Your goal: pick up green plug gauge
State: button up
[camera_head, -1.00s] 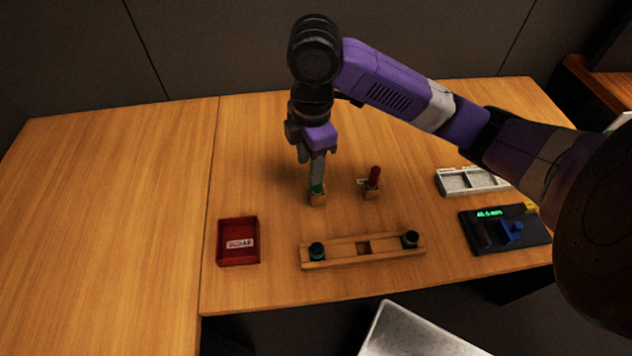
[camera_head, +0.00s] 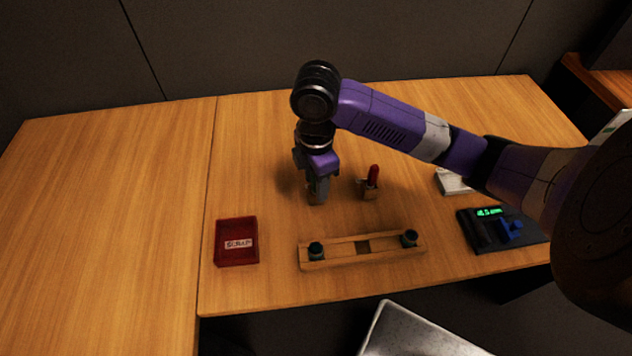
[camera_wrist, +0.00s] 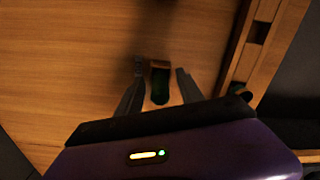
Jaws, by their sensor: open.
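The green plug gauge (camera_wrist: 160,86) stands in a small wooden block (camera_wrist: 158,66) and shows between my fingers in the wrist view. In the head view my gripper (camera_head: 318,196) is lowered over the wooden block (camera_head: 313,200), and the fingers hide most of the green gauge there. In the wrist view my gripper (camera_wrist: 160,85) is open, with one finger on each side of the gauge. I cannot tell whether either finger touches it.
A red gauge (camera_head: 373,176) stands in its own block just to the right. In front lies a wooden rack (camera_head: 335,250) with two dark-topped pieces. A red scrap bin (camera_head: 236,255), a white tray (camera_head: 452,183) and a dark device with a green display (camera_head: 490,232) stand around. The left table is clear.

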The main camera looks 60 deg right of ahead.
grip_shut()
jog(key=shift+r, duration=0.1)
